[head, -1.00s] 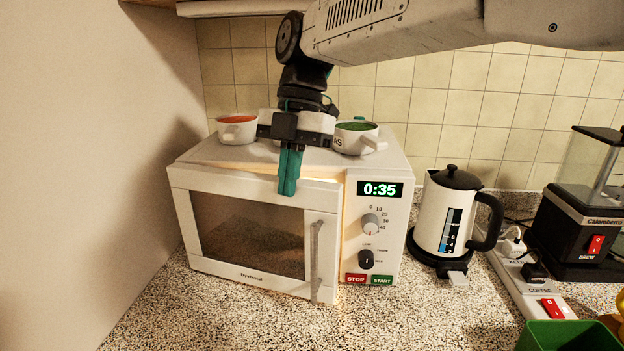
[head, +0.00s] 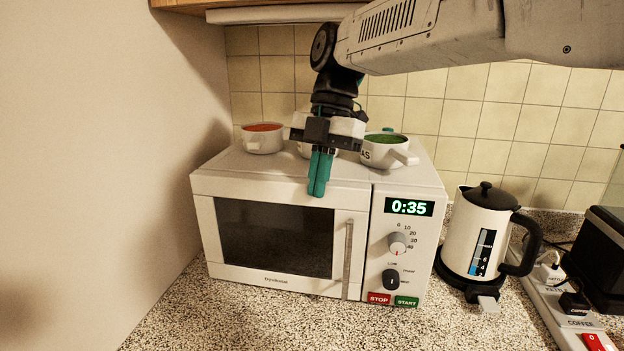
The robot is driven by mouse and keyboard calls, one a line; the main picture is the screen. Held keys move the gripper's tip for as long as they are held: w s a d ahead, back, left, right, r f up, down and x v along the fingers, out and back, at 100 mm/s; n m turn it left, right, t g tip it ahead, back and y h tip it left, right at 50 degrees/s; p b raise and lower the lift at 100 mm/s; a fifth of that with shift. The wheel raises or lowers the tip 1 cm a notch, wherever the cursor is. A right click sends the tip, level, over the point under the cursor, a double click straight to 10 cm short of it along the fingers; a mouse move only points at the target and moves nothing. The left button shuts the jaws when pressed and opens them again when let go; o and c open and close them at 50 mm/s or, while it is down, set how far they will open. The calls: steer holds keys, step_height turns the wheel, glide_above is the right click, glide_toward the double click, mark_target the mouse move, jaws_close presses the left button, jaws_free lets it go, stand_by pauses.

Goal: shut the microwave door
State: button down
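The white microwave (head: 408,190) stands on the speckled counter against the tiled wall. Its door (head: 206,215), with a dark window and a vertical handle (head: 348,258) on the right, sits flush with the control panel and looks closed. The window is dark, and the display (head: 409,207) reads 0:35. My gripper (head: 317,192) points down in front of the door's upper edge, right of the window's middle. Its teal fingers are together with nothing visible between them. I cannot tell whether they touch the door.
An orange-filled pot (head: 262,143) and a green-filled pot (head: 384,154) stand on the microwave, with another white vessel partly hidden behind my gripper. A kettle (head: 480,235) and a power strip (head: 560,315) are to the right. The counter (head: 240,325) in front is clear.

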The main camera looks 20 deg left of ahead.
steer(key=shift+w+d+r, duration=0.15)
steer(key=shift+w+r, duration=0.05)
steer(key=shift+w, duration=0.2)
steer(key=shift+r+t, duration=0.3)
steer(key=s+d+r, duration=0.2)
steer(key=s+d, duration=0.2)
steer(key=s, duration=0.3)
steer(key=s+d+r, duration=0.2)
steer(key=s+d, duration=0.2)
steer(key=s, duration=0.3)
steer(key=d+f+m+t, duration=0.1)
steer(key=d+f+m, duration=0.3)
steer(key=d+m, duration=0.5)
steer(key=d+f+m+t, duration=0.1)
steer(key=d+f+m, duration=0.4)
steer(key=m, duration=0.6)
steer(key=s+d+f+m+t, duration=0.1)
steer(key=s+d+f+m, duration=0.1)
steer(key=d+m, duration=0.4)
steer(key=s+d+f+m+t, duration=0.1)
steer(key=s+d+f+m, duration=0.2)
steer(key=d, duration=1.1)
steer(key=s+m, duration=0.2)
steer(key=m, duration=0.2)
steer(key=shift+f+t+h, duration=0.2)
steer(key=shift+t+h, duration=0.2)
